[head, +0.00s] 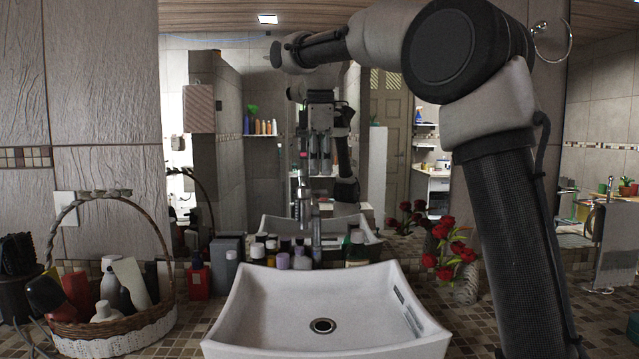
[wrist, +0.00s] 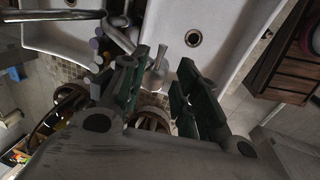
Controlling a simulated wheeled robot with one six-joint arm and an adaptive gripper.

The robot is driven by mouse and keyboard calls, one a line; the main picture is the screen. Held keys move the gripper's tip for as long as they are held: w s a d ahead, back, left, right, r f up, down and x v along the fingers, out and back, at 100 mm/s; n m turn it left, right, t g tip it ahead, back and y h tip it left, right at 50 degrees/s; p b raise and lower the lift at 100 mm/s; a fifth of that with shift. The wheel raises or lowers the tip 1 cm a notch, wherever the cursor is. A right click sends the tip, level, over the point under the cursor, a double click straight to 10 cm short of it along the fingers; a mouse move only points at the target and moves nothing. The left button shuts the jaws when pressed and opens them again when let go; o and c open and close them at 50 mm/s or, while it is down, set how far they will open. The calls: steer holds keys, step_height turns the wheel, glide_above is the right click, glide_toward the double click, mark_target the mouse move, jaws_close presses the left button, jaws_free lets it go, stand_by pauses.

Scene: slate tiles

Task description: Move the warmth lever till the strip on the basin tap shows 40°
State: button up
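The white basin (head: 262,308) stands on the counter with its round drain in the middle; it also shows in the wrist view (wrist: 215,65). A slim grey metal tap (head: 315,228) rises at its back edge, against the mirror. In the wrist view a pale metal stem with a flared end (wrist: 155,76), seemingly part of the tap, shows between my fingers. My gripper (wrist: 163,82) is open, its dark green pads apart on either side of that stem, with no clear contact. I cannot pick out the warmth lever or read the strip. My gripper is not clear in the head view.
Small bottles (head: 283,260) crowd the counter behind the basin, near the tap. A wicker basket (head: 118,340) with toiletries stands left. Red roses in a vase (head: 466,288) stand right, close to my arm. The mirror behind repeats the basin and my arm.

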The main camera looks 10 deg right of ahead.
mark_target(320, 191)
steer(key=f, duration=0.2)
steer(key=w+f, duration=0.1)
steer(key=f, duration=0.2)
steer(key=shift+d, duration=0.2)
steer(key=shift+c, duration=0.5)
jaws_close()
